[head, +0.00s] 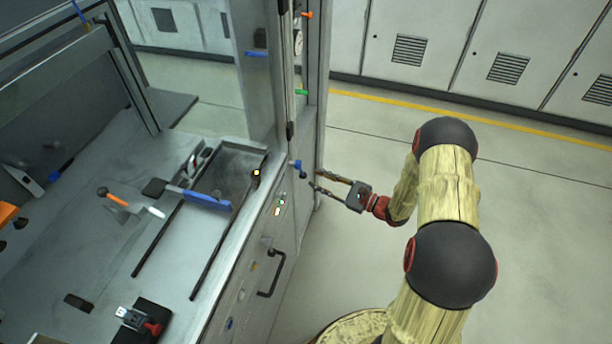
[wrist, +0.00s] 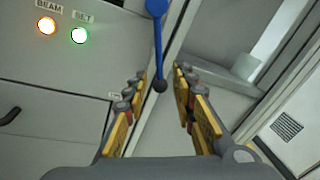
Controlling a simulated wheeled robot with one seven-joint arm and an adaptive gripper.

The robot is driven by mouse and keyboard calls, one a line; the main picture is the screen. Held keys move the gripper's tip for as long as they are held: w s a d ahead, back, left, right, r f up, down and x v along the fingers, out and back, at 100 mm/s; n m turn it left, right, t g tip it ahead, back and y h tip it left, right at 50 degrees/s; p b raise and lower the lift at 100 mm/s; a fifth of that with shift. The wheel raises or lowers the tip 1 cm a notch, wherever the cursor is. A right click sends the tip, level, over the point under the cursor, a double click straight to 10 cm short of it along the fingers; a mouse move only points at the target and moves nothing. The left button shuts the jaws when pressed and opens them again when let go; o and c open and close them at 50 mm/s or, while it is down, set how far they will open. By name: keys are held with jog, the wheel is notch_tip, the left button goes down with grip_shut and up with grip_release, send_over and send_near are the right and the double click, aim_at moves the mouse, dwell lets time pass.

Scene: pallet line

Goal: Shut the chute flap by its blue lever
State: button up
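The blue lever (wrist: 158,45) hangs from a blue hub at the top of the wrist view and ends in a dark knob (wrist: 160,86). In the head view the lever (head: 297,164) is a small blue part at the corner of the machine front. My gripper (head: 316,181) is open just to the right of it. In the wrist view my gripper (wrist: 158,78) has a finger on each side of the lever's lower end, with visible gaps; whether the knob lies fully between the fingertips in depth I cannot tell. I cannot clearly make out the chute flap.
Lit BEAM (wrist: 46,25) and SET (wrist: 79,35) lamps sit left of the lever on the machine front. A dark handle (head: 271,273) sticks out below. The worktop (head: 110,225) carries tools and a blue bar (head: 205,198). Open floor (head: 350,250) lies to the right.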

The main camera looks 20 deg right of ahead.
aim_at(306, 175)
jog(key=shift+b+x, duration=0.65)
jog(key=shift+x, duration=2.05)
jog(key=shift+s+a, duration=0.1)
jog(key=shift+c, duration=1.4)
jog(key=c, duration=0.4)
